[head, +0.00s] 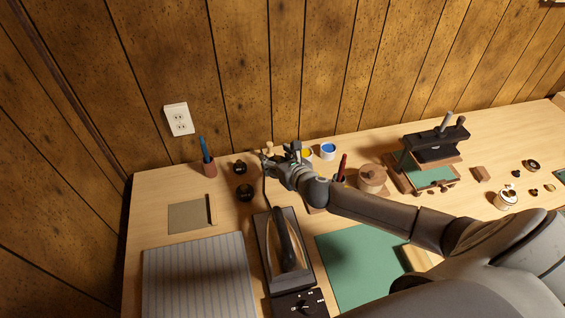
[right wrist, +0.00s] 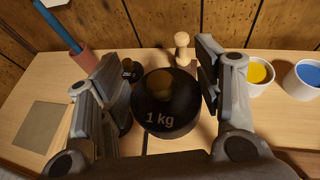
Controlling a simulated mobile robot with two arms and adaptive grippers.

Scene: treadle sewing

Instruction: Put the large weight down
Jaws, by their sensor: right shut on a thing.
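The large weight (right wrist: 165,118) is a round black disc marked 1 kg with a brownish knob. In the right wrist view it sits between the fingers of my right gripper (right wrist: 160,92), which is shut on it. In the head view my right gripper (head: 274,166) is over the back of the table, and the weight is hidden there. I cannot tell whether its base touches the tabletop. Two smaller black weights, one at the back (head: 240,167) and one in front of it (head: 244,192), stand just left of the gripper. My left gripper is not in view.
A pen cup (head: 209,168) stands at back left, and a wooden-handled tool (right wrist: 182,48) is behind the weight. Yellow (right wrist: 258,75) and blue (right wrist: 305,78) paint cups are to the right. A flat iron (head: 283,250) lies in front. Bare wood shows around the grey sheet (head: 187,217).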

